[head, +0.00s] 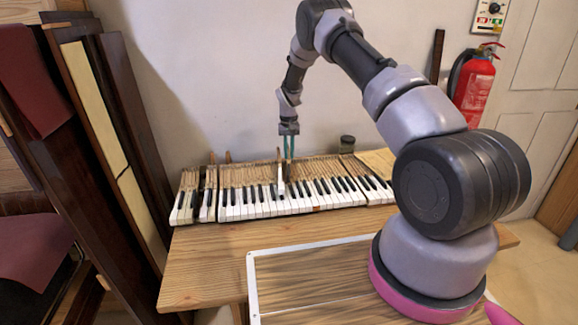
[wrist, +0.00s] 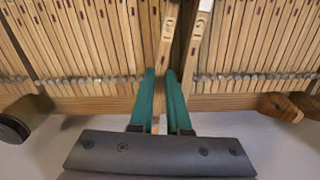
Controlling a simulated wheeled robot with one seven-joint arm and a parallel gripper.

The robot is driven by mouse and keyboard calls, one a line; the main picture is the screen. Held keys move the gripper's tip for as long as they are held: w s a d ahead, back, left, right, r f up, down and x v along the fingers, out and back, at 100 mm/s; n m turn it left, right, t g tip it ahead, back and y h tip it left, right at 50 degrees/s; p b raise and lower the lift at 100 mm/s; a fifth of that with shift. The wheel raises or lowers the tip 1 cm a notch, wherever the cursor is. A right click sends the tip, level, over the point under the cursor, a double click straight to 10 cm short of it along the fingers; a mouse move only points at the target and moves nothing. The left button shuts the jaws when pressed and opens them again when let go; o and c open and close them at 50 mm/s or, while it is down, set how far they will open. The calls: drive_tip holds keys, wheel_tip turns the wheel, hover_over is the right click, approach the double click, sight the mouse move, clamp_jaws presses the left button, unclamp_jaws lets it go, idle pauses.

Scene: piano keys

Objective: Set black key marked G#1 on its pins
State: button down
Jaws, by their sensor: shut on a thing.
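My gripper (head: 287,158) is over the back part of the keyboard (head: 250,202), its two teal fingers pointing down. In the wrist view my gripper (wrist: 164,93) is shut on the bare wooden rear of a key stick (wrist: 168,38). I take this to be the black key G#1; its small printed mark is not readable and its black front is out of the wrist view. Another marked key stick (wrist: 200,38) stands close on its right, with a dark gap between them. The pins are hidden. In the head view one key stick (head: 281,175) rises above its neighbours.
The keyboard lies on a wooden table (head: 215,262) against the wall. Keys stand close on both sides of my fingers. A dark jar (head: 347,143) stands behind the keyboard. Tall dark panels (head: 100,150) lean at the left. The table front is mostly clear.

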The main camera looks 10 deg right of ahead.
drive_tip(key=shift+r, duration=3.8)
drive_tip(key=shift+a, duration=0.15)
